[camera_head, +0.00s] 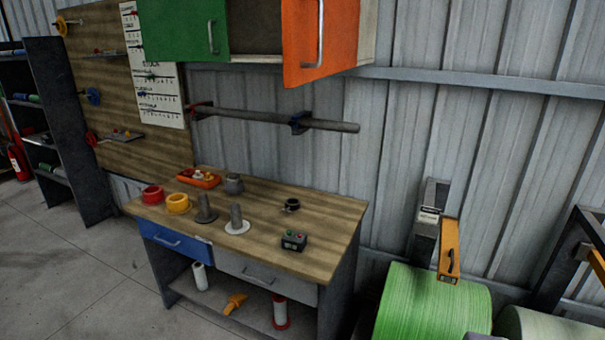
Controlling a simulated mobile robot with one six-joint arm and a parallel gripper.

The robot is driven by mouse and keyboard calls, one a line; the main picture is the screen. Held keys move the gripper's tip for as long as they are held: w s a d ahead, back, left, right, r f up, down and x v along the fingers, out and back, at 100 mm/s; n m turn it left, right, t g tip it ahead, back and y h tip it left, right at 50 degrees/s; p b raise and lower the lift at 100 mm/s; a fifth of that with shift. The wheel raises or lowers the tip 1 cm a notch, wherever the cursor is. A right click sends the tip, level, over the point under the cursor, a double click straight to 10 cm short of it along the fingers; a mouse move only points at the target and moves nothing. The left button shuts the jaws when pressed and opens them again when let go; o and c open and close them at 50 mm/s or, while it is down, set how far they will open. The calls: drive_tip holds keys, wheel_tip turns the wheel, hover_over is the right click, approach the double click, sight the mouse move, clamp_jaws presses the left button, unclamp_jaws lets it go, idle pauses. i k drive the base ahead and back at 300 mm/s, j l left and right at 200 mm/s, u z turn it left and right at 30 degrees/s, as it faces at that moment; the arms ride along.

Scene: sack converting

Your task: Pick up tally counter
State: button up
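A small dark round object with a ring-like shape (291,204) lies on the wooden workbench top (325,212), right of centre and toward the back. It looks most like the tally counter, but it is too small for me to be sure. Nothing covers it. I cannot make out my gripper in this view.
A black box with red and green buttons (294,241) sits at the bench's front right. Two spindles (236,220), tape rolls (178,204), a grey pot (233,184) and an orange tray (198,181) stand left. An orange cabinet door (320,40) hangs open above. Green roll (430,305) at right.

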sight(294, 241)
drive_tip(key=i+j+z, duration=0.5)
drive_tip(key=j, duration=0.2)
drive_tip(key=i+j+z, duration=0.15)
drive_tip(key=j+z, duration=0.35)
drive_tip(key=j, duration=0.3)
drive_tip(key=i+j+z, duration=0.1)
drive_tip(key=j+z, duration=0.4)
drive_tip(key=j, duration=0.35)
drive_tip(key=k+j+z, duration=0.1)
drive_tip(key=j+z, duration=0.4)
drive_tip(key=j, duration=0.4)
drive_tip(key=i+j+z, duration=0.15)
drive_tip(key=j+z, duration=0.2)
drive_tip(key=j, duration=0.25)
drive_tip(key=j+z, duration=0.4)
drive_tip(key=j, duration=0.2)
drive_tip(key=i, duration=0.05)
